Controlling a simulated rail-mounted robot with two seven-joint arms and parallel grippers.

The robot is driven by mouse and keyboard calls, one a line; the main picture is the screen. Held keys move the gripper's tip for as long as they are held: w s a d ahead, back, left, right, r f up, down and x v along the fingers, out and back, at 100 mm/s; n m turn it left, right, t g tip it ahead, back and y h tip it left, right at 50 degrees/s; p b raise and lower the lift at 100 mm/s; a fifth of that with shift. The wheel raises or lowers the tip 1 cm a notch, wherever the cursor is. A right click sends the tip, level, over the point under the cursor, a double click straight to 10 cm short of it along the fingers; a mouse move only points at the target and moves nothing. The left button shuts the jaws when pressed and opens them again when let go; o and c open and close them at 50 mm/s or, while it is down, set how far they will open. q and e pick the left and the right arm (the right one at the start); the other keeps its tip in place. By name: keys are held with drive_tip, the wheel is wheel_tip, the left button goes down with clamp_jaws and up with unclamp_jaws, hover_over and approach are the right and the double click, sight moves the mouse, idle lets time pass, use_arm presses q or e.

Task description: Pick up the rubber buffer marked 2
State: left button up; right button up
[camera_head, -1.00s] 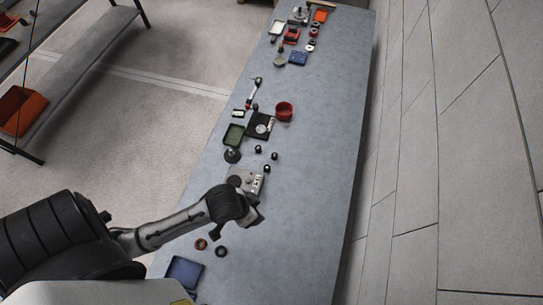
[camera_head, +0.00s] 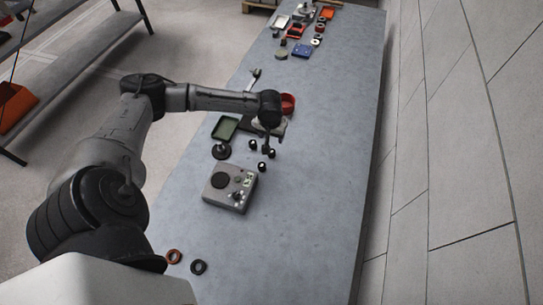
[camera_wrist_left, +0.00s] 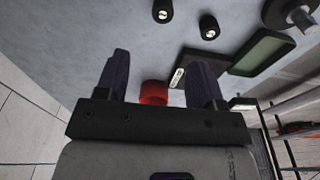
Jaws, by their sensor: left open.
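My left gripper (camera_head: 266,146) is close by the buffers. In its wrist view the open fingers (camera_wrist_left: 160,62) have nothing between them, and both buffers lie beyond the fingertips. My right gripper is not in view.
A grey box with a round black disc (camera_head: 230,187) stands nearer. A green tray (camera_head: 226,128) and a black round-based piece (camera_head: 221,150) lie left of the buffers, a red cup (camera_head: 288,103) behind. Two rings (camera_head: 198,267) lie in front. The table's right side is clear.

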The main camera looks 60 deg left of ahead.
use_arm(q)
hover_over(272, 151)
drive_tip(key=f, duration=0.4)
drive_tip(key=f+b, duration=0.1)
drive_tip(key=f, duration=0.2)
drive_tip(key=shift+d+f, duration=0.1)
drive_tip(key=shift+d, duration=0.15)
drive_tip(key=shift+s+a+f+b, duration=0.15)
drive_tip(key=shift+f+b, duration=0.1)
drive_tip(key=shift+f, duration=1.05)
drive_tip(key=shift+w+a+f+b, duration=0.1)
drive_tip(key=shift+f+b, duration=0.1)
drive_tip(key=shift+f, duration=1.05)
drive_tip(key=shift+c, duration=0.3)
drive_tip(key=c, duration=0.9)
